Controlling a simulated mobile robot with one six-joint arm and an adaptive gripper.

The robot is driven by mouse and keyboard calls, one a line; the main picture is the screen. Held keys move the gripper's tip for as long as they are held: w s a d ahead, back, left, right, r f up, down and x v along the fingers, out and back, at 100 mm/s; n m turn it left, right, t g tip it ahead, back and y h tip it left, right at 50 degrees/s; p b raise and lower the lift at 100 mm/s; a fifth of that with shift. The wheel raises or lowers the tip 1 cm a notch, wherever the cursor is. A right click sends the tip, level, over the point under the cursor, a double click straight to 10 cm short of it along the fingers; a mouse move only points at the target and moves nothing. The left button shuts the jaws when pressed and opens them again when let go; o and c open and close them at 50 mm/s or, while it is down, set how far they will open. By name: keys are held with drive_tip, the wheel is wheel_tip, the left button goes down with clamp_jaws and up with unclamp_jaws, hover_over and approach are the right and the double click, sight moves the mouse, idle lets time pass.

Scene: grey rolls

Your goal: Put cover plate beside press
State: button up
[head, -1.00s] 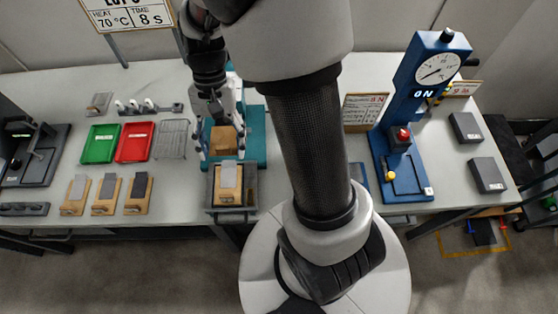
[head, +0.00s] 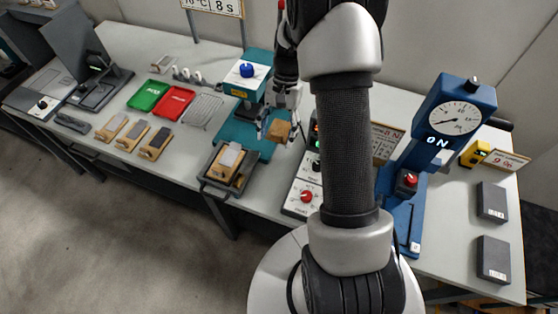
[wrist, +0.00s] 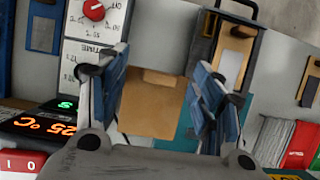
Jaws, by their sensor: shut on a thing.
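The cover plate, a tan-brown square plate (head: 281,131), is held in my gripper (head: 277,129) in the head view. In the wrist view the plate (wrist: 150,106) sits between the blue-padded fingers of my gripper (wrist: 160,78). The press, a teal stand with a white head and blue knob (head: 246,72), is just left of my gripper. The plate is over the right side of its teal base (head: 232,133). Whether the plate touches the base cannot be told. My arm hides part of the table behind and right of the plate.
A control box with a red knob (head: 306,196) stands right of the teal base. A dark tray with a tan board (head: 228,165) lies at its front. Green (head: 148,95) and red (head: 172,101) trays are left. A tall blue gauge stand (head: 436,130) is at right.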

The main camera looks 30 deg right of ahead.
wheel_tip(320, 180, down, 13)
drive_tip(key=b, duration=0.3)
drive_tip(key=shift+f, duration=0.6)
drive_tip(key=o, duration=1)
drive_tip(key=shift+r, duration=0.15)
